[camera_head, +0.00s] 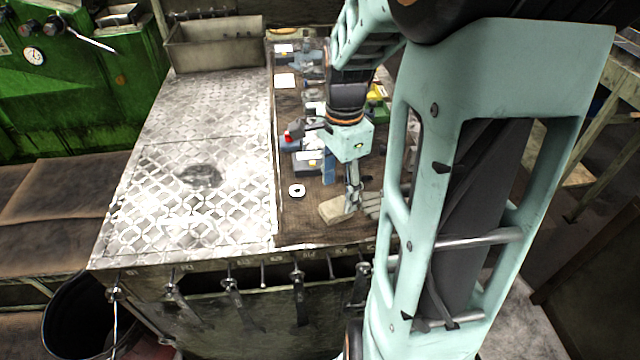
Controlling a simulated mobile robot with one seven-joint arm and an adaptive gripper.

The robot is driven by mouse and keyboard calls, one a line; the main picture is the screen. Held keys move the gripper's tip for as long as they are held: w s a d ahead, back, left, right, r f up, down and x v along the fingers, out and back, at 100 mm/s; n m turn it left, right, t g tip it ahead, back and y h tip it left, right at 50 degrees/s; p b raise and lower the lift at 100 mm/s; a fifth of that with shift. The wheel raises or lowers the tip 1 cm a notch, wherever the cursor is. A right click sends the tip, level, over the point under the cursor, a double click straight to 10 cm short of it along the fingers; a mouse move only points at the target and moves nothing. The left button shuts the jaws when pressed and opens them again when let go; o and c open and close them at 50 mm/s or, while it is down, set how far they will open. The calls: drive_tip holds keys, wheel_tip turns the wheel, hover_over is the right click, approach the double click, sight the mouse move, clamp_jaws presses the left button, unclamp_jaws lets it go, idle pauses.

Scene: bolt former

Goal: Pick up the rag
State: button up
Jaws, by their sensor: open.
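A tan, flat, folded-looking piece, which looks like the rag (334,211), lies on the brown mat near the front edge of the workbench. I cannot be sure of its material. My gripper (352,200) points down over its right end, and its fingers partly hide that end. The gripper is open. I cannot tell whether the fingers touch the piece or are just above it. A grey item (373,204), perhaps a glove, lies just right of the fingers, partly hidden by my arm.
A white ring (296,190) and several small tools and boxes crowd the brown mat (290,230). A metal bin (215,50) stands at the back. Tools hang along the front edge.

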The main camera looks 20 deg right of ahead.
sight(336, 206)
drive_tip(key=shift+a+f, duration=0.15)
drive_tip(key=shift+f, duration=1.2)
drive_tip(key=shift+a+f, duration=0.1)
drive_tip(key=shift+f, duration=1.25)
drive_tip(key=c, duration=1.1)
drive_tip(key=shift+o, duration=0.2)
drive_tip(key=shift+p, duration=0.35)
